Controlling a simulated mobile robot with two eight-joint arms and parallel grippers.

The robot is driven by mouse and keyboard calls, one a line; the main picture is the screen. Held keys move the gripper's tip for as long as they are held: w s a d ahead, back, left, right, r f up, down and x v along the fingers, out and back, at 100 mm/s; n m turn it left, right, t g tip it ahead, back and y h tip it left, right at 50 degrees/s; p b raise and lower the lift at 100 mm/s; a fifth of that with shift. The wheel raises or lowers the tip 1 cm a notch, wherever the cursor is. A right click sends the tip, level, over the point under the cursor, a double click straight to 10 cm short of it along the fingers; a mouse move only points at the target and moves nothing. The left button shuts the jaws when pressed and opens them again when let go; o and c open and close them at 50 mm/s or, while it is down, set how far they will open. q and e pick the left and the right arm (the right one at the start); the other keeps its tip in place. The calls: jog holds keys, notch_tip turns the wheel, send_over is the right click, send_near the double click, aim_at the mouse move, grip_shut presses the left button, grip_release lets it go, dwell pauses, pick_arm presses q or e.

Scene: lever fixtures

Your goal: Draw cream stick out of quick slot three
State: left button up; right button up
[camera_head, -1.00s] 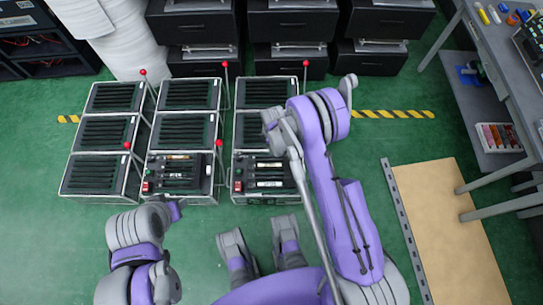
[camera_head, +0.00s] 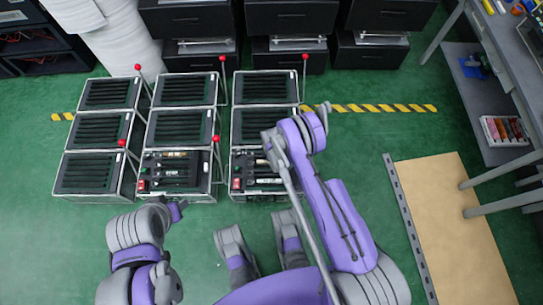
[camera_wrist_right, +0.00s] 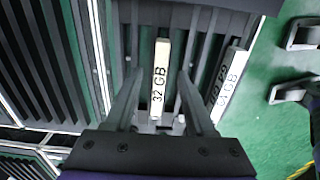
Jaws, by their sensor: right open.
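In the right wrist view, a cream stick (camera_wrist_right: 160,75) labelled "32 GB" stands in a slot of a dark slotted unit. My right gripper (camera_wrist_right: 160,88) is open, with one finger on each side of the stick and a gap on both sides. A whiter stick (camera_wrist_right: 230,85), also with a GB label, is in the unit to the right, outside the fingers. In the head view my right arm (camera_head: 315,185) reaches over the front right unit (camera_head: 258,194) and hides part of it and the gripper. My left arm (camera_head: 135,235) is low at the left; its fingers cannot be made out.
The front middle unit (camera_head: 180,197) also holds sticks. Levers with red knobs (camera_head: 215,138) rise beside several units. A table (camera_head: 500,60) stands at the right, and a tan board (camera_head: 450,220) lies on the floor. Green floor (camera_head: 345,140) is open behind my right arm.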

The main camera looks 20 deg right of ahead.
jog(key=shift+f, duration=0.3)
grip_shut()
dwell(0.5)
dwell(1.3)
